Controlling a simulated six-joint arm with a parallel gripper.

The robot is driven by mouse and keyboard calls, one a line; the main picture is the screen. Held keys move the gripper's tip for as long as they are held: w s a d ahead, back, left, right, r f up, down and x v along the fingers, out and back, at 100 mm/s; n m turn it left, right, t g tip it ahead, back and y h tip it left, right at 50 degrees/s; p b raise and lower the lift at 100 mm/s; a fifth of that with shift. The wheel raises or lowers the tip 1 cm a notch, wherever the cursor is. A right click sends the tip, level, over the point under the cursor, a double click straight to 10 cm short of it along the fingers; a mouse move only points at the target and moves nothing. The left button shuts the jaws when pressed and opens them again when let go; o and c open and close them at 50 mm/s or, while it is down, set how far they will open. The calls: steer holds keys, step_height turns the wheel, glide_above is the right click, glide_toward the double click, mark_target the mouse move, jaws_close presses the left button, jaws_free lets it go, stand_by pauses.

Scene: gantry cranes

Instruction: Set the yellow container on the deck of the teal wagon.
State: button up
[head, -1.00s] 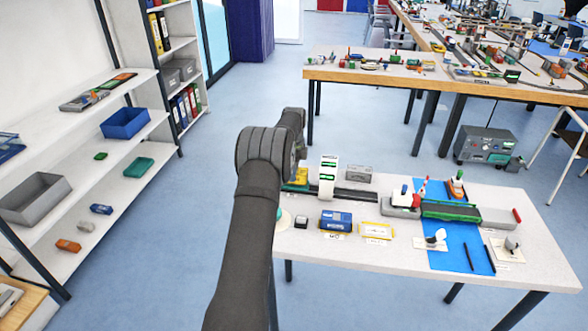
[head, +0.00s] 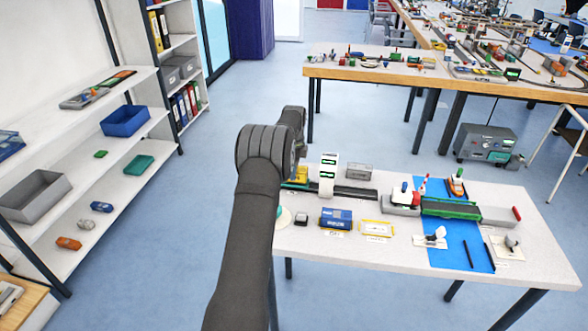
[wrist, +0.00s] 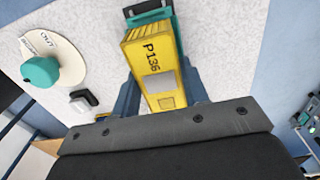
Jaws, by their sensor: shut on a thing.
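The yellow container (wrist: 152,55), marked P136, is between the fingers of my gripper (wrist: 160,90) in the wrist view. My gripper is shut on it. Part of the teal wagon (wrist: 148,8) shows at the top of the wrist view, just beyond the container's far end. The container covers the rest of it, and I cannot tell whether the two touch. In the head view a bit of the yellow container (head: 301,174) shows beside my arm, left of the white gantry.
A white gantry (head: 327,175) stands close right of the container. A blue container (head: 336,219) sits on the table in front of it. In the wrist view a round pale base with a teal knob (wrist: 40,71) and a small dark-and-white block (wrist: 84,99) lie to the left.

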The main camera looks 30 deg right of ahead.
steer(key=shift+f, duration=0.6)
stand_by(0.7)
steer(key=o, duration=1)
steer(key=shift+r, duration=0.1)
steer(key=shift+r, duration=3.45)
steer(key=shift+f, duration=3.55)
